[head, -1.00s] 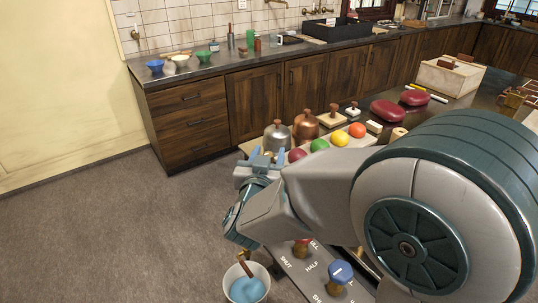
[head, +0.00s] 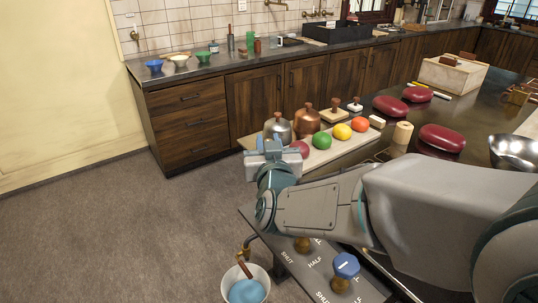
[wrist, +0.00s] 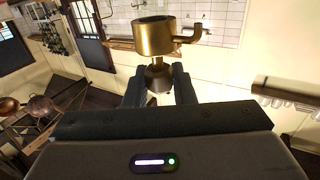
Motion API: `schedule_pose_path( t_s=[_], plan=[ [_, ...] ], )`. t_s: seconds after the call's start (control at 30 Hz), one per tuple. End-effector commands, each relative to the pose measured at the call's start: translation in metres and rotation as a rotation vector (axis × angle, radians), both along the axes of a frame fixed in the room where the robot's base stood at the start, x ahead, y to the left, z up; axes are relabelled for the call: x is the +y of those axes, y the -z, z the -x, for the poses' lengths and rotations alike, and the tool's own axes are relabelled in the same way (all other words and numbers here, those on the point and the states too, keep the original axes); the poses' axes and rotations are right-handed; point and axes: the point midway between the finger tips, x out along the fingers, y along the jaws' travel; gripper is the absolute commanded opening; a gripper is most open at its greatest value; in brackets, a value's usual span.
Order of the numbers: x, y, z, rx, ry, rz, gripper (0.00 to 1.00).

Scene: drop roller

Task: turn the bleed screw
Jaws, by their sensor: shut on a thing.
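In the wrist view a brass fitting (wrist: 154,38) has a wide, cup-like body and a bent spout to the right. Its narrower stem and rounded lower part (wrist: 158,76) reach down between my fingertips. My gripper (wrist: 158,92) is shut on this lower part. I cannot tell whether that part is the bleed screw. In the head view my gripper (head: 268,146) is above the floor, left of the table, and the fitting does not show clearly at its fingers. A brass spout (head: 244,252) sticks out low at the panel's left edge, over a white bucket (head: 228,282) with blue contents.
A panel (head: 320,278) marked SHUT and HALF carries a blue-topped knob (head: 345,266) and a brown knob (head: 302,243), below my forearm. A board (head: 318,157) with coloured balls and metal domes lies beyond my gripper. The floor (head: 120,230) at left is clear.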

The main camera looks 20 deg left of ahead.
Motion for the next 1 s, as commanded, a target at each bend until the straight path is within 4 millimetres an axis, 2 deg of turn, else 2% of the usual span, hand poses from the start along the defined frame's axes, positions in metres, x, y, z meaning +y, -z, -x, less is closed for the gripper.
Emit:
schedule_pose_path(
  t_s=[0.07, 1.0],
  plan=[
    [-0.0015, 0.0048, -0.0004, -0.004, -0.039, 0.000, 0.00],
    [-0.0009, -0.0013, -0.0011, 0.003, -0.496, 0.000, 0.00]
  ],
)
